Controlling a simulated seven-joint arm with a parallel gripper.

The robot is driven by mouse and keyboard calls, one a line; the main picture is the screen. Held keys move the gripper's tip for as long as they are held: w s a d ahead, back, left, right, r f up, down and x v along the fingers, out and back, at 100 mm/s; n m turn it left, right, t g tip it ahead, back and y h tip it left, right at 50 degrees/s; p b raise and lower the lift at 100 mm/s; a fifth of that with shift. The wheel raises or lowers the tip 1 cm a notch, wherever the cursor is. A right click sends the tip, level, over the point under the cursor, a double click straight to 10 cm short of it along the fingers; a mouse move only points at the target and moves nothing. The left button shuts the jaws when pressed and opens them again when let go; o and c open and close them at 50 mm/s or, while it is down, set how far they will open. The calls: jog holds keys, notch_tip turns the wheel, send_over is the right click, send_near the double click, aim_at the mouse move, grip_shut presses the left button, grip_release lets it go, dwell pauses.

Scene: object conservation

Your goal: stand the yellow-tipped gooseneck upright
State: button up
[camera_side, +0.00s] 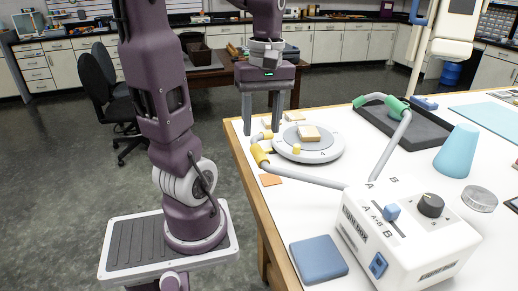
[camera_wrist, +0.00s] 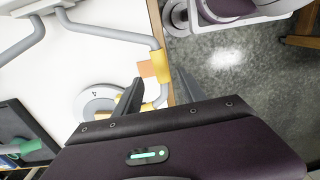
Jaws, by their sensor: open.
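The yellow-tipped gooseneck (camera_side: 305,177) is a grey bent arm leaning low from the white light box (camera_side: 405,240) toward the table's left edge. Its yellow elbow sleeve (camera_side: 259,155) is at the far end, with a short bent end section beyond it. In the wrist view the yellow sleeve (camera_wrist: 158,66) and end section lie in line with the space between my fingers. My gripper (camera_side: 262,132) is open, pointing down over the table's back left edge. In the wrist view my gripper (camera_wrist: 159,78) shows no object held. Contact with the gooseneck cannot be told.
A round white stage (camera_side: 325,150) with a tan block (camera_side: 308,133) stands close beside the yellow end. The green-tipped gooseneck (camera_side: 392,145) stands raised over a dark tray (camera_side: 425,128). A blue cone (camera_side: 457,150) and blue block (camera_side: 318,259) are near the box.

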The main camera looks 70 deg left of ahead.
aim_at(260, 150)
jog(key=f, duration=0.7)
jog(key=shift+s, duration=0.2)
grip_shut()
dwell(1.0)
